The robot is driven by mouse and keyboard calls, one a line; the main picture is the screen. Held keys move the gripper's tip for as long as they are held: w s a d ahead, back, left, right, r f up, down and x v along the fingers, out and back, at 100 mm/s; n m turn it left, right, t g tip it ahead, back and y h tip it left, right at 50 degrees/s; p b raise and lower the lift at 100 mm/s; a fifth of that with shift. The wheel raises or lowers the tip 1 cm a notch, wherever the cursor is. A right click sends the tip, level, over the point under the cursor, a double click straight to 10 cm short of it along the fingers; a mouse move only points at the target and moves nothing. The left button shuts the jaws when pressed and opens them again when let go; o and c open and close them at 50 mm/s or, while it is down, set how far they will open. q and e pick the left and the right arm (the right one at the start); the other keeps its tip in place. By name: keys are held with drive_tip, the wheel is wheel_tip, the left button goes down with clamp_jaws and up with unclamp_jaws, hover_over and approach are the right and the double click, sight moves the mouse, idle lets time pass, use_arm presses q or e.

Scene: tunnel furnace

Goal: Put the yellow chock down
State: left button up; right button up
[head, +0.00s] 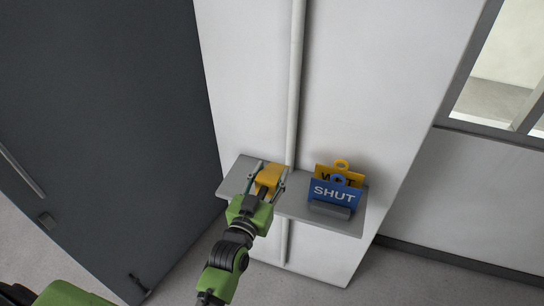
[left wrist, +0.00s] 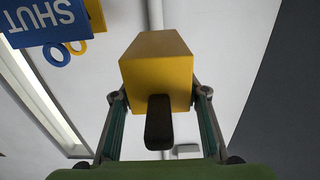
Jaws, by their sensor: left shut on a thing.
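The yellow chock (head: 270,177) is between the fingers of my left gripper (head: 269,183), at the left part of a grey wall shelf (head: 296,208). In the left wrist view the yellow chock (left wrist: 157,65) fills the middle, with a dark handle-like part towards me. The fingers of the left gripper (left wrist: 158,100) are shut on its two sides. I cannot tell whether the chock touches the shelf. My right gripper is not in view.
A blue SHUT sign (head: 334,193) and a yellow sign (head: 341,171) stand in a grey holder (head: 330,210) on the shelf's right part. A pipe (head: 296,90) runs down the wall behind. A dark door (head: 100,120) is at left, a window (head: 500,75) at right.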

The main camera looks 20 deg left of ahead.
sight(269, 182)
use_arm(q)
drive_tip(key=s, duration=0.1)
drive_tip(key=s+r+p, duration=0.1)
drive_tip(key=s+p, duration=0.1)
drive_tip(key=shift+s+d+r, duration=0.25)
drive_tip(key=shift+d+r, duration=0.15)
drive_tip(key=s+a+f+b, duration=0.2)
drive_tip(key=s+b, duration=0.9)
drive_tip(key=s, duration=0.6)
drive_tip(key=shift+s+f+y, duration=0.15)
drive_tip(key=shift+f+y, duration=0.15)
drive_tip(key=shift+f, duration=0.2)
